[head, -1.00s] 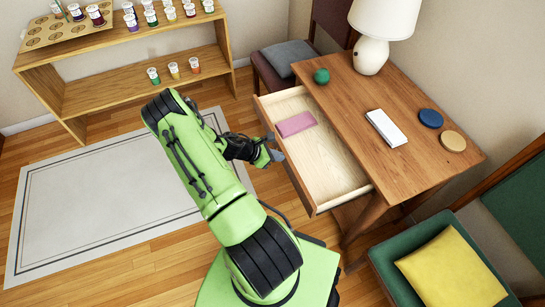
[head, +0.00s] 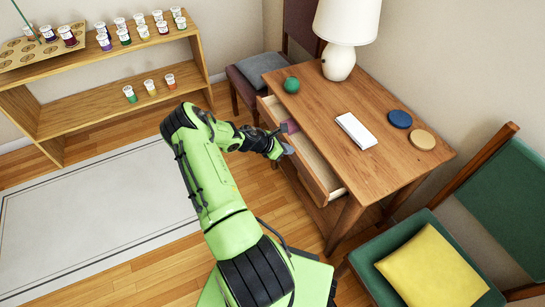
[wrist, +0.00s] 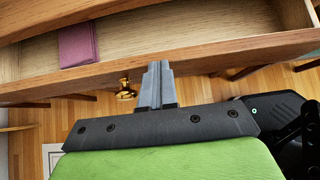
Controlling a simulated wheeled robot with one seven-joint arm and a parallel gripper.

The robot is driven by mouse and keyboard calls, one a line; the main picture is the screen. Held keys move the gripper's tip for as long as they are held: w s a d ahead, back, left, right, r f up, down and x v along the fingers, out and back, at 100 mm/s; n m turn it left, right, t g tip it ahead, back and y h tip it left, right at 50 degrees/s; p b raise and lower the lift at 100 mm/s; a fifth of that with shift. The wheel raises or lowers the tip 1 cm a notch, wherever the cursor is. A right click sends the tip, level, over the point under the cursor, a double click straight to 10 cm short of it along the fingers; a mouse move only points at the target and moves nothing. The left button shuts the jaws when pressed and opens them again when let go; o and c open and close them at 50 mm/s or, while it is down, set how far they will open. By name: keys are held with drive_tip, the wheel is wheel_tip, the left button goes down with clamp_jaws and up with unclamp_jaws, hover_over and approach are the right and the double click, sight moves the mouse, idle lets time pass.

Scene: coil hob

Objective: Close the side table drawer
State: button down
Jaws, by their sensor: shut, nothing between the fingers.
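The wooden side table (head: 330,100) stands against the wall. Its drawer (head: 318,175) is partly open, with a narrow strip of its inside showing. A pink folded item (head: 290,126) lies in the drawer and also shows in the wrist view (wrist: 76,42). My gripper (head: 287,148) is shut and empty at the drawer's front panel. In the wrist view, my gripper's fingers (wrist: 154,85) meet the lower part of the drawer front (wrist: 215,58), just right of a brass knob (wrist: 126,88). They look to be touching the panel, not holding the knob.
A white lamp (head: 340,60), a green ball (head: 291,85), a white box (head: 356,130) and two coasters (head: 422,139) stand on the tabletop. A green chair with a yellow cushion (head: 432,268) is at the right. A shelf (head: 120,95) with cups is at the left.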

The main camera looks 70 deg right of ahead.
drive_tip(key=s+d, duration=0.4)
drive_tip(key=shift+s+d, duration=0.3)
